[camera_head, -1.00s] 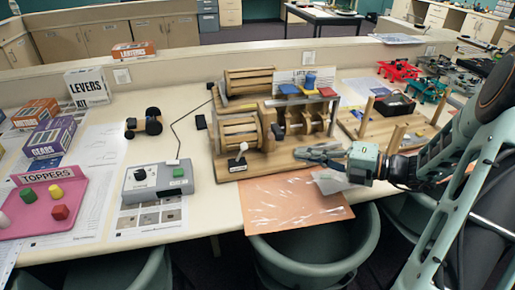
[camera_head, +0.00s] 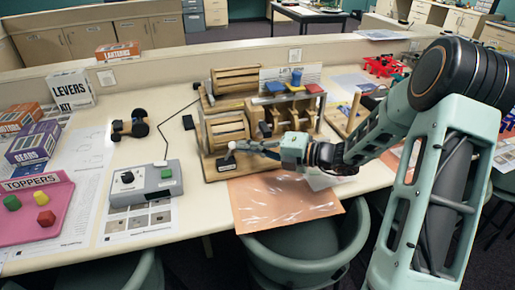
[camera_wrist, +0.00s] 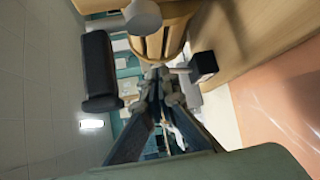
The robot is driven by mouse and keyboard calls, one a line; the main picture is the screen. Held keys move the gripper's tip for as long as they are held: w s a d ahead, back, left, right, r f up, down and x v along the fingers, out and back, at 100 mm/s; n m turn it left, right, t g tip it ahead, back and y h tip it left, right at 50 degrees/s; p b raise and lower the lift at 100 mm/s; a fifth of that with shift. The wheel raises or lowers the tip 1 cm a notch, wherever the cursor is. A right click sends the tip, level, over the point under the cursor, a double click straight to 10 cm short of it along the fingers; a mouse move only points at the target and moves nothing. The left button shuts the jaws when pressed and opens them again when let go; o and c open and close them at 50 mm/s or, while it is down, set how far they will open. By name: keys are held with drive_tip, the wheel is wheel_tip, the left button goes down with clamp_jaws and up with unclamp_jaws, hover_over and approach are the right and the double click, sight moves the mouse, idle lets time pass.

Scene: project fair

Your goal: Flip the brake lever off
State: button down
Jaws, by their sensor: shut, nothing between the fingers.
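The brake lever (camera_head: 231,147) has a pale knob on a short stem above a small black base (camera_head: 227,163), at the front left of the wooden machine (camera_head: 229,127). The stem looks tilted to the upper right. My gripper (camera_head: 244,147) is shut and empty, its fingertips at the lever's right side, very close to the knob. In the wrist view, my fingertips (camera_wrist: 158,76) are beside the lever's stem (camera_wrist: 180,70), which comes from its black base (camera_wrist: 205,66). I cannot tell whether they touch it.
A black crank handle (camera_wrist: 100,72) is close beside my fingers. An orange sheet (camera_head: 282,206) lies at the table's front edge. Green chairs (camera_head: 310,262) stand in front.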

drive_tip(key=shift+w+a+r, duration=0.1)
idle(0.4)
drive_tip(key=shift+r+p, duration=0.1)
drive_tip(key=shift+p, duration=0.3)
drive_tip(key=shift+a, duration=0.2)
drive_tip(key=shift+a+r+n+g+h+p, duration=0.35)
drive_tip(key=shift+n+h+p, duration=0.35)
drive_tip(key=shift+p, duration=1)
drive_tip(key=a+n+h+p, duration=0.1)
drive_tip(key=h, duration=0.1)
drive_tip(key=s+a+h+p, duration=0.1)
drive_tip(key=a+h, duration=0.1)
drive_tip(key=a+r+n+h+p, duration=0.1)
drive_tip(key=a, duration=0.1)
drive_tip(key=shift+s+n+h, duration=0.15)
drive_tip(key=shift+n+h, duration=0.15)
drive_tip(key=shift+h, duration=0.1)
drive_tip(key=shift+r, duration=0.1)
